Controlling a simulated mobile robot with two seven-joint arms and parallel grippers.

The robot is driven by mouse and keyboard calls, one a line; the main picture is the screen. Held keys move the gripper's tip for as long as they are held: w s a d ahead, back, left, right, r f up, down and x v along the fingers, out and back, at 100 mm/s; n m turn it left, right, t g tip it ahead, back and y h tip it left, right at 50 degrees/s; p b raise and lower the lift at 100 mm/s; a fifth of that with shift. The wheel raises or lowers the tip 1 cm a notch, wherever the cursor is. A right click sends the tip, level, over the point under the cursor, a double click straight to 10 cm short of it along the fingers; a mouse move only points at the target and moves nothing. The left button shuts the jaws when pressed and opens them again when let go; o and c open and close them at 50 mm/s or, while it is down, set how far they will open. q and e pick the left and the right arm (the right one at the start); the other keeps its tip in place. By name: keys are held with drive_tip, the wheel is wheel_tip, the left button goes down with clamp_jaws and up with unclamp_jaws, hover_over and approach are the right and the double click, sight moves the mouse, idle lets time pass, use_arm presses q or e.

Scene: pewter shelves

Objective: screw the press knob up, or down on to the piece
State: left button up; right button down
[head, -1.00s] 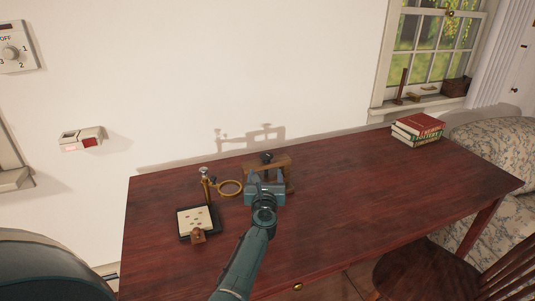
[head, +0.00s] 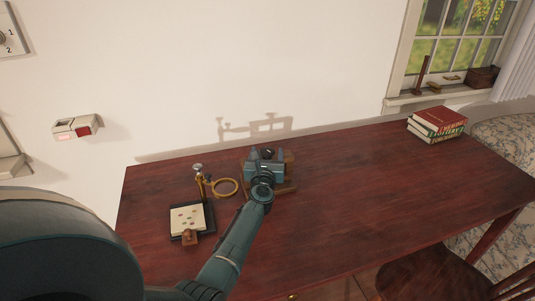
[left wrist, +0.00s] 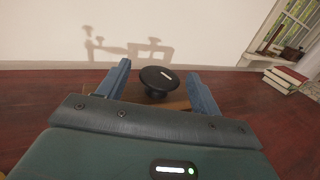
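The press is a small wooden frame (head: 286,188) standing on the dark red desk, mostly hidden behind my left gripper in the head view. The piece under the press is hidden. My right gripper is out of view.
A black-edged tray (head: 212,229) with a pale card lies nearer the front left. Stacked books (head: 437,124) lie at the far right. The desk (head: 350,195) between is clear.

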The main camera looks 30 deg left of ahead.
use_arm(q)
drive_tip(key=c, duration=0.9)
drive_tip(key=shift+w+f+n+y+b, duration=0.1)
drive_tip(key=shift+n+y+b, duration=0.2)
drive_tip(key=shift+y+b, duration=0.1)
